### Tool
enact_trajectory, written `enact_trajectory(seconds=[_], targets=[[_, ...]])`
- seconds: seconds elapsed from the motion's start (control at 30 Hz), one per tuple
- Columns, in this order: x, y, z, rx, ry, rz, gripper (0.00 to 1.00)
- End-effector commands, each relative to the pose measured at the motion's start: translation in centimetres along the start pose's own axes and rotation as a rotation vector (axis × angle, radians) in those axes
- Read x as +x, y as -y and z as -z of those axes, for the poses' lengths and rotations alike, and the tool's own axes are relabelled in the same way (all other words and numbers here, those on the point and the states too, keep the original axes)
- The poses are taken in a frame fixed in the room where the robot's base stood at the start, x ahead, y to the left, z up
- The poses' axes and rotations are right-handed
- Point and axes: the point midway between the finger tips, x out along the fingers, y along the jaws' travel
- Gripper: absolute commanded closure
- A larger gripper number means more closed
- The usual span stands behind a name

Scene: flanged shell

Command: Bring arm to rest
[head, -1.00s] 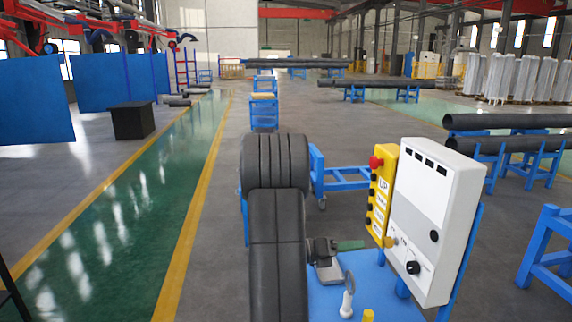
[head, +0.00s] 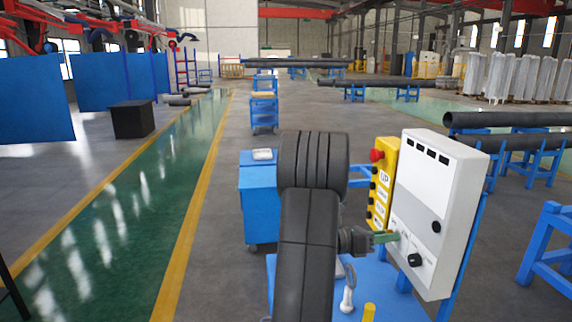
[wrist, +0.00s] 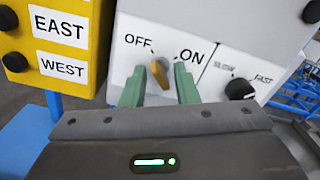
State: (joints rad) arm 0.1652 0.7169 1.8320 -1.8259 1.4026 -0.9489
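My gripper (head: 388,238) is at the front of the white control box (head: 437,205), at the right end of my dark arm. In the wrist view its two green fingers (wrist: 159,88) are spread apart, with an orange switch knob (wrist: 160,74) between them. Gaps show between the knob and both fingers, so the gripper is open and holds nothing. The knob sits between the OFF and ON labels and its upper end leans slightly left, toward OFF. In the head view the knob is hidden or too small to make out.
A yellow button box (head: 382,185) with a red button stands just left of the white box. A black SLOW/FAST dial (wrist: 240,89) is right of the fingers. A blue cabinet (head: 260,205) stands behind my arm. Open floor lies left, beyond the yellow line.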

Motion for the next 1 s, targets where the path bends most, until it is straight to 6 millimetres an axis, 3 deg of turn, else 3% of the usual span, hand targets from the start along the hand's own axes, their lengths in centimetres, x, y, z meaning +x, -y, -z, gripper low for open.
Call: enact_trajectory(seconds=[1.0], targets=[[-0.04,0.0,0.22,1.01,0.0,0.0,0.73]])
